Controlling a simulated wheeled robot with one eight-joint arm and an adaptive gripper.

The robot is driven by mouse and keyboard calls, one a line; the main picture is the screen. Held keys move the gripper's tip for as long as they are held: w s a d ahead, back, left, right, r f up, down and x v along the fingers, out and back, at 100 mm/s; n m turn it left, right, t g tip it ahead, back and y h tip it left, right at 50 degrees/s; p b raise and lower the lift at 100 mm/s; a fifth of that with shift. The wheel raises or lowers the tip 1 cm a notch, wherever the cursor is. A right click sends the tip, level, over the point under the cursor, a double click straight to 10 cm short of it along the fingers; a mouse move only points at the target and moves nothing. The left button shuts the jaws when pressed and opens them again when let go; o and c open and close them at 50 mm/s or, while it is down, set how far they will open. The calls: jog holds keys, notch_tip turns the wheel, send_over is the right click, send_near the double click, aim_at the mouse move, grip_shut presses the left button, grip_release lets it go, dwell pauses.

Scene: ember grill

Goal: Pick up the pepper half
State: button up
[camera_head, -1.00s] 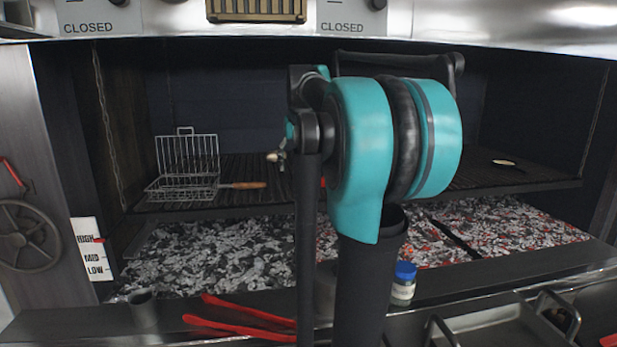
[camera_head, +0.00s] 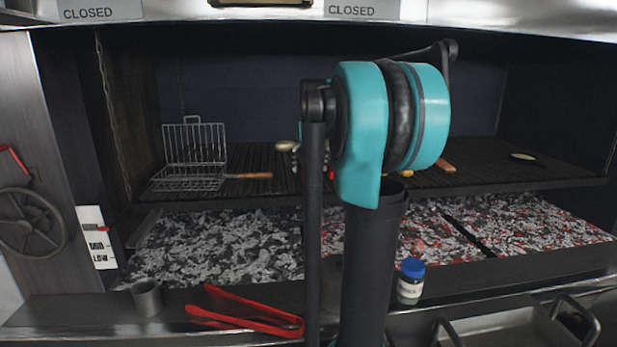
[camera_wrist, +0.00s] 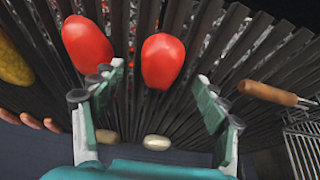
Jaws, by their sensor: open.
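Two smooth red rounded pieces, which look like pepper halves, lie on the grate in the wrist view: a left piece (camera_wrist: 87,44) and a right piece (camera_wrist: 163,60). My gripper (camera_wrist: 160,72) is open. The right red piece sits between its fingers in the picture, nearer the left finger, with no clear contact. The left red piece is outside the left finger, beside its tip. I cannot tell the gripper's height above the grate. In the head view, my arm hides most of the food, and only a bit of red (camera_head: 330,173) shows beside it.
Two pale oval pieces (camera_wrist: 157,142) lie between the fingers, toward the palm. Yellow food (camera_wrist: 14,66) and brown pieces (camera_wrist: 32,121) are at left. A wire basket (camera_head: 194,155) with a wooden handle (camera_wrist: 268,93) is close to the right finger.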

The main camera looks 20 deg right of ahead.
aim_at(309, 172)
jog(key=shift+x, duration=1.4)
jog(key=shift+c, duration=0.5)
jog(key=c, duration=1.1)
jog(key=shift+c, duration=0.2)
jog(key=shift+r, duration=0.1)
notch_tip(309, 172, up, 10)
